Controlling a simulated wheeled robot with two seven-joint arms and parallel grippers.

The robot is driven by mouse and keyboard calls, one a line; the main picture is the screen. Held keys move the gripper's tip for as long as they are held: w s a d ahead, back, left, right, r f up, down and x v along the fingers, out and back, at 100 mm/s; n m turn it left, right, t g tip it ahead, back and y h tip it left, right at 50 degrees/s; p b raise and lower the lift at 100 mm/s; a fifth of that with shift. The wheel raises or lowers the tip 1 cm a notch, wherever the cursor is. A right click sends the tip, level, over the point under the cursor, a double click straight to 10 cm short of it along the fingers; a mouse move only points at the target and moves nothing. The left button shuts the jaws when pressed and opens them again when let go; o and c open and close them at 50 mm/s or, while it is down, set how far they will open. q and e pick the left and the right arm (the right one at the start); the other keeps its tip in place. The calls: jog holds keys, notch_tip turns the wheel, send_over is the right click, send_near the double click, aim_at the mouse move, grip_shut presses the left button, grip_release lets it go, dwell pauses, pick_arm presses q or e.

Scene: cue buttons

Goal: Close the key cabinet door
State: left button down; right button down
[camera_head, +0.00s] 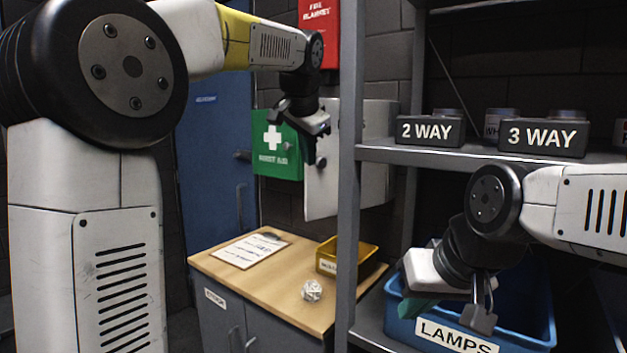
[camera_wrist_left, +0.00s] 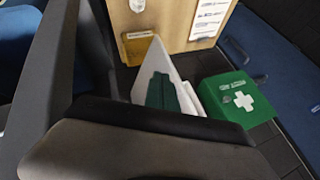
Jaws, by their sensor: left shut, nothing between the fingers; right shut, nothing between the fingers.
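The key cabinet (camera_head: 376,150) is a pale box on the back wall, partly hidden by the grey shelf post. Its door appears to be the light panel (camera_head: 321,185) that stands open, swung out toward me. A white panel, likely the same door, shows edge-on in the left wrist view (camera_wrist_left: 158,60). My left gripper (camera_head: 311,153) is shut and empty, just in front of the door's upper part; I cannot tell whether it touches. My right gripper (camera_head: 481,312) is shut and empty, low over the blue lamps bin.
A green first aid box (camera_head: 276,150) hangs left of the door. Below, a wooden counter (camera_head: 285,290) holds a clipboard (camera_head: 250,250), a yellow tray (camera_head: 328,258) and a crumpled white ball (camera_head: 312,290). Shelf post (camera_head: 349,200) and blue bin (camera_head: 520,325) stand at right.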

pick_arm(q)
send_near(313, 192)
jog(key=x, duration=0.5)
jog(key=shift+d, duration=0.1)
dwell(0.4)
